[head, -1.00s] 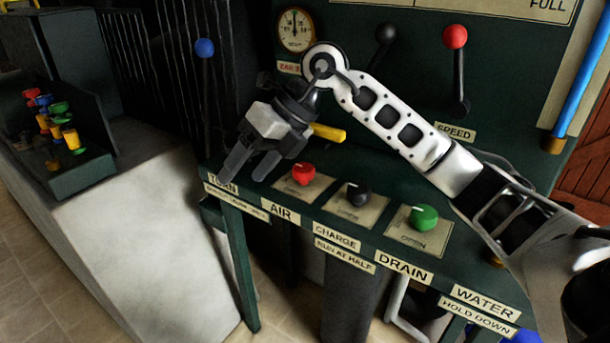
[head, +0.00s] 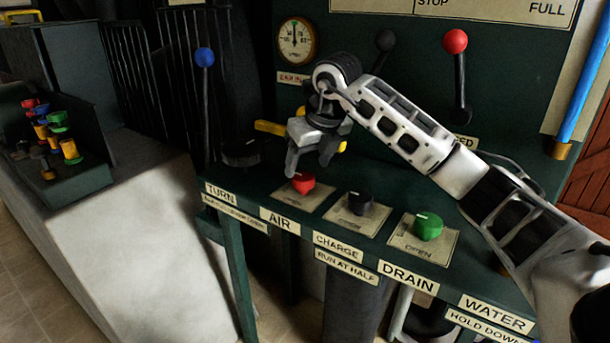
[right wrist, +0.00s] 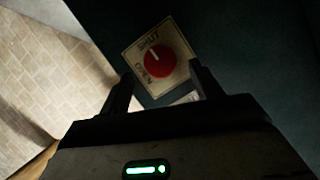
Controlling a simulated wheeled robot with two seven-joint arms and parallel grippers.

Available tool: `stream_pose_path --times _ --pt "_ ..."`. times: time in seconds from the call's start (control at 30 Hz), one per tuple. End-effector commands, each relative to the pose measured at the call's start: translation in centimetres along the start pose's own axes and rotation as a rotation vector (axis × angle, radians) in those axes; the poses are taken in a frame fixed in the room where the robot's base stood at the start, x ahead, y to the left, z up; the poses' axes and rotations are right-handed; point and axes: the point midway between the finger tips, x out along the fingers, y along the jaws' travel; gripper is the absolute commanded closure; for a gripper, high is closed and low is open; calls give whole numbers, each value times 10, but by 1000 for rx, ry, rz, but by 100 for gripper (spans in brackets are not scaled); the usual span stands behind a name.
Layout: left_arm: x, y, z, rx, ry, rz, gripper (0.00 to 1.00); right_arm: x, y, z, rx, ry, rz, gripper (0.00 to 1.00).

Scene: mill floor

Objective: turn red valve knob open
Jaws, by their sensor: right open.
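The red valve knob (head: 303,183) sits on a cream plate on the sloping dark green panel, above the AIR label. In the right wrist view the red knob (right wrist: 159,62) shows whole, with a white pointer line toward the SHUT lettering on its plate (right wrist: 180,45). My right gripper (head: 307,172) is open and empty over the knob, its fingers pointing down at it. In the right wrist view the fingers of the gripper (right wrist: 160,78) stand apart with the knob beyond and between them, and no contact shows. My left gripper is not in view.
A black knob (head: 359,202) and a green knob (head: 428,226) sit to the right on the same panel. A yellow handle (head: 270,127) and a dark round part (head: 240,152) are close left of the gripper. A red-balled lever (head: 456,42) and a gauge (head: 296,41) stand behind.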

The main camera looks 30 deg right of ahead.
Motion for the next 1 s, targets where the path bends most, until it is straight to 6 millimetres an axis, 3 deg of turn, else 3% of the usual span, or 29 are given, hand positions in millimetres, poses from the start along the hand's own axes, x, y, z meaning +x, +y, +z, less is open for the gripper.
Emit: stream_pose_path --times 0.2,0.6,0.63,0.8,1.0 --pt "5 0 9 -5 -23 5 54 30 1 0 0 1 2 36" --pt "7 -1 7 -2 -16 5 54 38 0 0 -1 0 0 36" --pt "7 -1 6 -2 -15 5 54 38 0 0 -1 0 0 38" --pt "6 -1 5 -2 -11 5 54 38 0 0 -1 0 0 80" --pt "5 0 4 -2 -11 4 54 37 0 0 -6 0 3 80"
